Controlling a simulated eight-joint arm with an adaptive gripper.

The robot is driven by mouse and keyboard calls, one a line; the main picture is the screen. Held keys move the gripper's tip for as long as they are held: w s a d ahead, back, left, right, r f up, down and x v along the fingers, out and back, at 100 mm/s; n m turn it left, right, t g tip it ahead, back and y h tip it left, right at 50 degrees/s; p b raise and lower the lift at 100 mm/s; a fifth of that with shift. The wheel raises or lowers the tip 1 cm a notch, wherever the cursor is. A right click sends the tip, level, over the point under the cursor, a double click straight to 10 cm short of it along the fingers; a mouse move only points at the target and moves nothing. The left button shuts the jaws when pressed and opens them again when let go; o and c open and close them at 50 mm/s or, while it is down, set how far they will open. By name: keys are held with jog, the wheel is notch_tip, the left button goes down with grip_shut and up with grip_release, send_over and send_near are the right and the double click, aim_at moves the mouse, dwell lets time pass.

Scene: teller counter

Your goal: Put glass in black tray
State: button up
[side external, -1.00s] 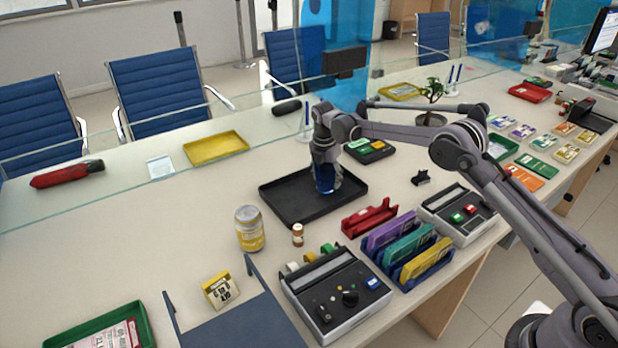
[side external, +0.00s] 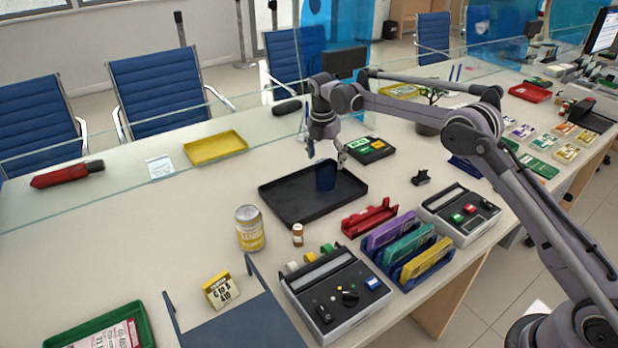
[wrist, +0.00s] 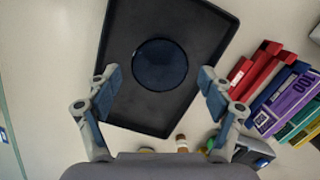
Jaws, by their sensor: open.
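The dark blue glass (side external: 325,175) stands upright in the black tray (side external: 287,205), toward its far side in the side external view. In the wrist view the glass (wrist: 160,65) is seen from above as a dark round shape inside the black tray (wrist: 205,28). My gripper (side external: 326,158) is open above the glass, its fingers spread to either side near the rim. In the wrist view my gripper (wrist: 158,80) has its two fingers wide apart, clear of the glass, with nothing between the pads.
A glass screen runs behind.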

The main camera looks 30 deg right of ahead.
jog(key=s+r+m+t, duration=0.1)
jog(key=s+r+m, duration=0.45)
jog(key=r, duration=0.75)
jog(key=s+a+r+m+t+y, duration=0.15)
jog(key=s+r+m, duration=0.4)
jog(key=s, duration=0.65)
jog(key=s+f+m+t, duration=0.2)
jog(key=s+m, duration=0.3)
jog(key=s, duration=0.5)
jog(key=s+f+m+t, duration=0.2)
jog(key=s+f+m, duration=0.3)
jog(key=s, duration=0.4)
jog(key=shift+s+a+f+m, duration=0.25)
jog(key=shift+s+f+m, duration=0.1)
jog(key=shift+m, duration=0.45)
